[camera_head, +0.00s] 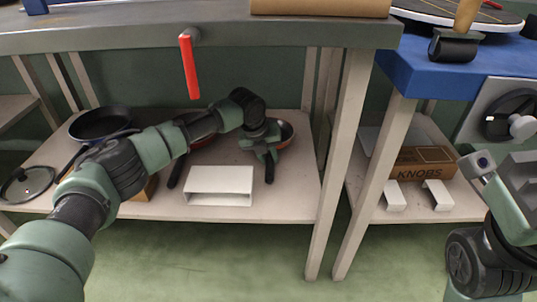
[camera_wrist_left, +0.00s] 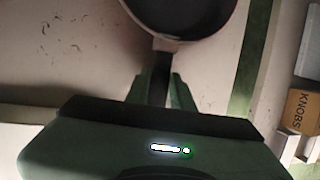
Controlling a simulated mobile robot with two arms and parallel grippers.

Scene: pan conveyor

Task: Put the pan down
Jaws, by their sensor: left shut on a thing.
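The pan (camera_head: 287,133), dark inside with a reddish outer side, is at the right part of the lower shelf (camera_head: 300,190). In the left wrist view the pan (camera_wrist_left: 190,18) shows partly at the top, its dark handle (camera_wrist_left: 159,85) running down between my fingers. My left gripper (camera_head: 268,155) is shut on that handle. The handle end shows below the gripper in the head view. I cannot tell whether the pan's base touches the shelf. Part of my right arm shows at the right edge; its fingers are not in view.
A second reddish pan (camera_head: 203,140) is partly behind my left arm. A white open box (camera_head: 220,186) stands at the shelf's front. A black pan (camera_head: 100,123) and a glass lid (camera_head: 27,184) are at left. A KNOBS box (camera_head: 424,162) is on the right shelf, beyond table legs.

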